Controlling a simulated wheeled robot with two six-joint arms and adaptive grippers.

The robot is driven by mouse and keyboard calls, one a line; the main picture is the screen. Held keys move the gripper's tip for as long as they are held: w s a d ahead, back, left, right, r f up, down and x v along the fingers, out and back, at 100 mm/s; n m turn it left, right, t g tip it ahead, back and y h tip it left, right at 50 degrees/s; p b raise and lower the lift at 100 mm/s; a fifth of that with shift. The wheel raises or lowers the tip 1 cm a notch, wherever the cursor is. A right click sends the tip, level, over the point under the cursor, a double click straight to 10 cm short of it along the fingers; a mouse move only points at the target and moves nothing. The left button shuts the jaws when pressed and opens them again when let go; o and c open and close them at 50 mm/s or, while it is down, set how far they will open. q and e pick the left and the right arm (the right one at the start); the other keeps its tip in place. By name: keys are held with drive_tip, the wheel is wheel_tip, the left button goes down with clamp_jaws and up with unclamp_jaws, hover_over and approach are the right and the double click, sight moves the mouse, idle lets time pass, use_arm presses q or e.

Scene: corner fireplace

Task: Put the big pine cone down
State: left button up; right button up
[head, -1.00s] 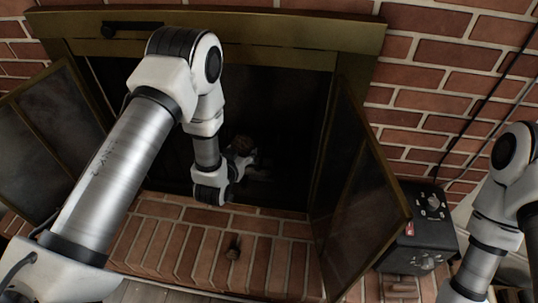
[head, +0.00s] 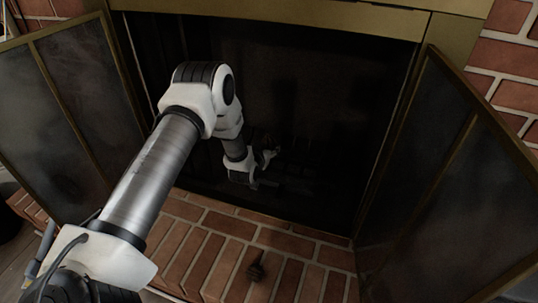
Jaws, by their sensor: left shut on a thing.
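My left arm reaches in from the left, between the open doors, into the dark firebox (head: 300,80). My left gripper (head: 266,160) is low inside it, just behind the brick hearth edge. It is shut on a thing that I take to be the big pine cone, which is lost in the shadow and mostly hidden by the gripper. I cannot tell whether it touches the firebox floor. My right gripper is out of view.
The left glass door (head: 70,100) and right glass door (head: 430,160) stand open on either side. A small brown thing, perhaps a smaller pine cone (head: 255,271), lies on the brick hearth (head: 200,255). Dark shapes, unclear, lie right of the gripper.

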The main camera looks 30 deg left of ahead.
sight(267, 141)
use_arm(q)
drive_tip(key=w, duration=0.1)
drive_tip(key=w+a, duration=0.1)
drive_tip(key=w+a+b, duration=0.1)
drive_tip(key=shift+w+a+f, duration=0.15)
drive_tip(key=shift+w+f, duration=0.1)
drive_tip(key=shift+f, duration=0.05)
wheel_tip(267, 141, down, 3)
drive_tip(key=shift+f+b, duration=0.1)
drive_tip(key=shift+b, duration=0.9)
drive_tip(key=shift+f, duration=0.2)
drive_tip(key=shift+r, duration=0.2)
drive_tip(key=shift+s+f, duration=0.1)
drive_tip(key=shift+f, duration=0.4)
